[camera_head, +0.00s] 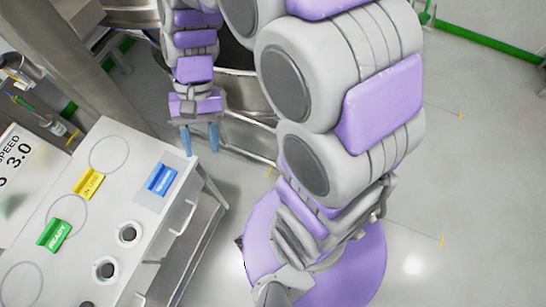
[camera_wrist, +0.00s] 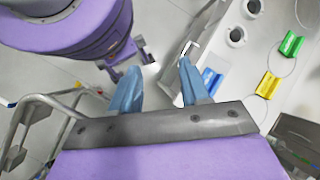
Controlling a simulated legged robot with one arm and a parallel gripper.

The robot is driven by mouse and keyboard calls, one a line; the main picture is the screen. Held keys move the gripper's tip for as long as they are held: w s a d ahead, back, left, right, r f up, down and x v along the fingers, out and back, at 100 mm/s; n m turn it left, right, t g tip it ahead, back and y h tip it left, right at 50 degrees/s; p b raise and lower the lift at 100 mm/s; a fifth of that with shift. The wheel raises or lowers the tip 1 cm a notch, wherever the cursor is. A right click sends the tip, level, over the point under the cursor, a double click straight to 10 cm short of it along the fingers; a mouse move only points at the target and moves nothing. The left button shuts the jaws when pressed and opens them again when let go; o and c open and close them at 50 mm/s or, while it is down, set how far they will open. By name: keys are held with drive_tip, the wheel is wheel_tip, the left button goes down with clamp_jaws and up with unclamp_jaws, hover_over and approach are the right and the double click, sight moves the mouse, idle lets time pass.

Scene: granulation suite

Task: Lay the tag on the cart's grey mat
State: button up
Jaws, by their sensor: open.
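A blue tag (camera_head: 162,180) lies on the grey mat (camera_head: 151,203) at the right end of the white cart (camera_head: 120,215). A yellow tag (camera_head: 89,183) and a green tag marked READY (camera_head: 54,235) stand on the cart top farther left. The wrist view also shows the blue tag (camera_wrist: 211,82), the yellow tag (camera_wrist: 267,85) and the green tag (camera_wrist: 291,45). My gripper (camera_head: 201,150) is open, with nothing between its blue fingers. It is by the cart's far right corner, apart from the tags. In the wrist view, one fingertip of my gripper (camera_wrist: 159,67) is near the cart's edge.
The cart top has round outlines and several ringed holes (camera_head: 128,234). A handle rail (camera_head: 188,215) runs along its right side. A round metal vessel (camera_head: 245,85) stands behind my gripper. A sign reading SPEED 3.0 (camera_head: 16,158) is at left. Floor is clear at right.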

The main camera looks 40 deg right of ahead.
drive_tip(key=s+d+r+n+t+h, duration=0.2)
drive_tip(key=s+d+n+t+h, duration=0.1)
drive_tip(key=s+d, duration=0.6)
drive_tip(key=s+h, duration=0.1)
drive_tip(key=s, duration=0.3)
drive_tip(key=shift+s+d, duration=0.15)
drive_tip(key=shift+s, duration=0.1)
idle(0.7)
